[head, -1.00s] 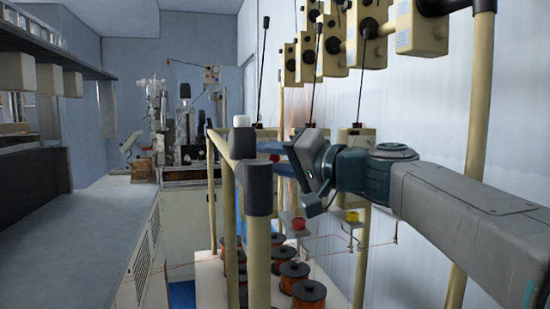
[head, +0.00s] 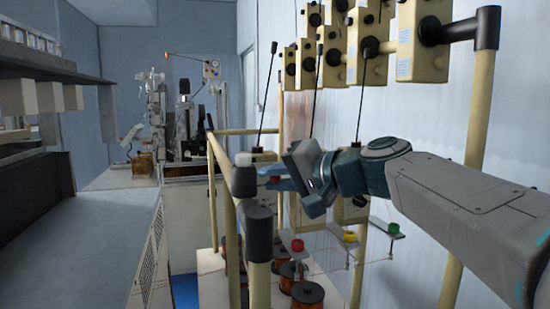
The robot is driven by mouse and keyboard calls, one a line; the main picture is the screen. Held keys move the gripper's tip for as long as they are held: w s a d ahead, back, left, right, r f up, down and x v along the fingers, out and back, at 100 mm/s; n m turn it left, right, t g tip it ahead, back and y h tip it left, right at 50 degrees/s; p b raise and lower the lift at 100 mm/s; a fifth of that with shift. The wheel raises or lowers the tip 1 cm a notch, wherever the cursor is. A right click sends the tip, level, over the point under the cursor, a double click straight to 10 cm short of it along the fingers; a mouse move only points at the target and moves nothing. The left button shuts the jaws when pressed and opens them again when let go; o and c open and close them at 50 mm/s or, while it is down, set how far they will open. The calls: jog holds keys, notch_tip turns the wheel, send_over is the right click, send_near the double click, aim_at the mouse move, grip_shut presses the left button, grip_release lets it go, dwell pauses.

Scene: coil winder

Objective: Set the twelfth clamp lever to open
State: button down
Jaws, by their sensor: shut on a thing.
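Below and right, a red knob (head: 297,245), a yellow knob (head: 349,237) and a green knob (head: 394,227) sit on small grey plates, apart from my gripper. No number shows, so I cannot tell which part is the twelfth clamp lever.
A cream tube frame (head: 222,160) stands close left of my gripper, with a dark post fitting (head: 258,218) in front. Cream tension boxes (head: 372,52) with thin rods hang above. Copper spools (head: 307,294) stand below. A long bench (head: 85,235) runs along the left.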

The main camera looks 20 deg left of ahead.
notch_tip(320, 180, up, 2)
jog(key=m+g+h+p, duration=0.1)
jog(key=h+p, duration=0.1)
jog(key=p, duration=0.5)
jog(key=shift+r+g, duration=0.15)
jog(key=shift+g, duration=0.15)
jog(key=shift+w+r+m+g+h+p, duration=0.15)
jog(key=shift+m+g+h+p, duration=0.45)
jog(key=shift+p, duration=0.65)
jog(key=shift+a+r+h+p, duration=0.15)
jog(key=shift+r+h+p, duration=0.05)
jog(key=shift+h+p, duration=0.35)
jog(key=shift+g, duration=0.3)
jog(key=c, duration=1.4)
grip_release()
jog(key=shift+o, duration=0.2)
jog(key=b+v, duration=0.2)
jog(key=v, duration=1.1)
jog(key=shift+r, duration=0.4)
